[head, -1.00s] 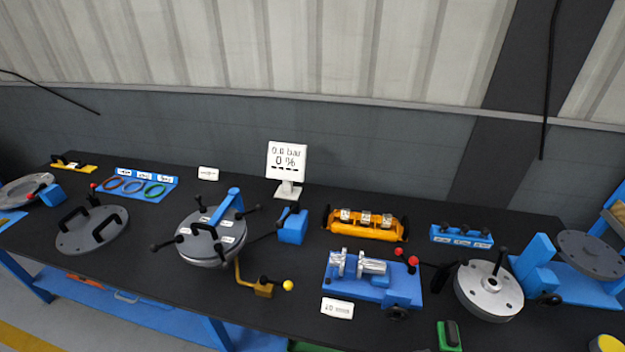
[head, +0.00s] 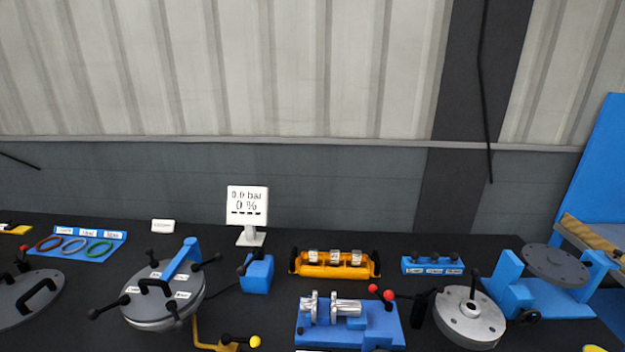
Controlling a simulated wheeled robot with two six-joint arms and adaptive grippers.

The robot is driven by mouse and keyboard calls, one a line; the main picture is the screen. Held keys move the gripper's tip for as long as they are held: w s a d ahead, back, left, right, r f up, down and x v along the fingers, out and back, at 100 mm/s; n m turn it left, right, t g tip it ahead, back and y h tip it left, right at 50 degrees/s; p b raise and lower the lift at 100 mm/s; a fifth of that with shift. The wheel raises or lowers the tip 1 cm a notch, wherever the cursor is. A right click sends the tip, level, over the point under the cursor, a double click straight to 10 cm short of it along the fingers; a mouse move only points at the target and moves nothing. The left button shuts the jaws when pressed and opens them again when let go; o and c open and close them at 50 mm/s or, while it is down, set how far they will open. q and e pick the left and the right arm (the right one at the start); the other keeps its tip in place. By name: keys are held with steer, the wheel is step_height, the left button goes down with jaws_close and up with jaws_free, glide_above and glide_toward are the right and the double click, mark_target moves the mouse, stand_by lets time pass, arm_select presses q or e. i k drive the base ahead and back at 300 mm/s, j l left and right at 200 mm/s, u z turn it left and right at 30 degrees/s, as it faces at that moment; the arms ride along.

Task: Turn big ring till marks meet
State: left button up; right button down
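A grey round flanged shell (head: 140,318) with a lid and several black-knobbed arms around its edge stands left of centre on the black table. A blue arm (head: 184,260) reaches over its lid, and small white labels lie on the lid. I cannot make out any alignment marks at this size, nor tell for sure which part is the big ring. Another silver round flange (head: 469,318) with an upright black handle sits at the right. Neither of my grippers is in view.
A display (head: 247,206) reads about 0.0 bar and 0 %. A blue tray with coloured rings (head: 75,246), a yellow rack (head: 335,264), a blue fixture (head: 349,325) with red knobs, and a blue stand with a grey disc (head: 555,265) share the table (head: 210,236).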

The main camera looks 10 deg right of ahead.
mark_target(491, 318)
steer(key=l+z, duration=0.1)
steer(key=z, duration=1.35)
steer(key=k+l, duration=0.05)
